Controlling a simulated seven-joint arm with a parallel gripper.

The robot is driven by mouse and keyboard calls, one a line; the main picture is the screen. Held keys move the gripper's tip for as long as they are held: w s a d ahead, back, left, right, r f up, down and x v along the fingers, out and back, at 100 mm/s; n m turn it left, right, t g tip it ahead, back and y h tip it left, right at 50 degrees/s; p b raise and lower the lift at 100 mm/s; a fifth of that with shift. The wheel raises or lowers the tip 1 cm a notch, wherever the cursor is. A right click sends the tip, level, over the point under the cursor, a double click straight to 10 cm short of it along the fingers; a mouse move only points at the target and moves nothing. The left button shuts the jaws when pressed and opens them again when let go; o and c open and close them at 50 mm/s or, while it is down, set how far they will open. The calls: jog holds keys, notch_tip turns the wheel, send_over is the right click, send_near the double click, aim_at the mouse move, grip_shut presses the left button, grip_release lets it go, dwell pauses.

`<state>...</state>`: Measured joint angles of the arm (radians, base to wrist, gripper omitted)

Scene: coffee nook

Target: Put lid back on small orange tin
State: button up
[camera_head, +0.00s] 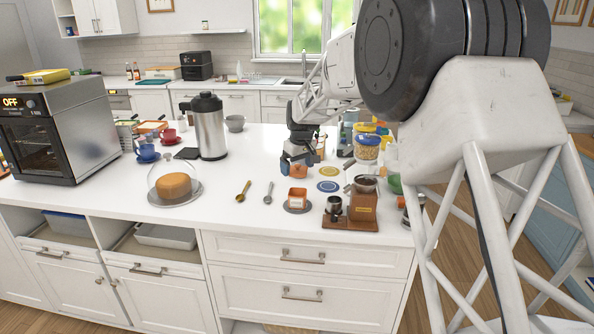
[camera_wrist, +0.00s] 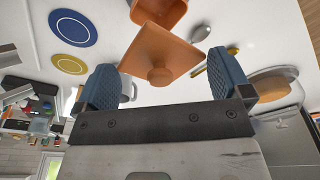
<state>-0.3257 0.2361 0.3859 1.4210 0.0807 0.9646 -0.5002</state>
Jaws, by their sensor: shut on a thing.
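The small orange tin (camera_head: 297,197) stands upright on a dark round coaster near the front of the counter. In the wrist view the tin (camera_wrist: 158,10) shows at the top edge, partly cut off and partly behind the lid. The square orange lid (camera_wrist: 160,52) has a round knob and sits between the blue fingers of my gripper (camera_wrist: 166,82).
A blue disc (camera_head: 327,186) and a yellow disc (camera_head: 329,171) lie right of the tin. A brown wooden stand (camera_head: 363,211) is further right. Spoons (camera_head: 268,191) and a domed cake (camera_head: 174,185) are left. A steel flask (camera_head: 208,127) stands behind.

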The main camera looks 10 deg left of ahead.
jog(key=shift+f, duration=0.15)
jog(key=shift+f, duration=3.05)
jog(key=shift+f, duration=0.2)
dwell(0.6)
dwell(0.3)
jog(key=o, duration=0.5)
jog(key=shift+r, duration=0.2)
jog(key=shift+r, duration=3.3)
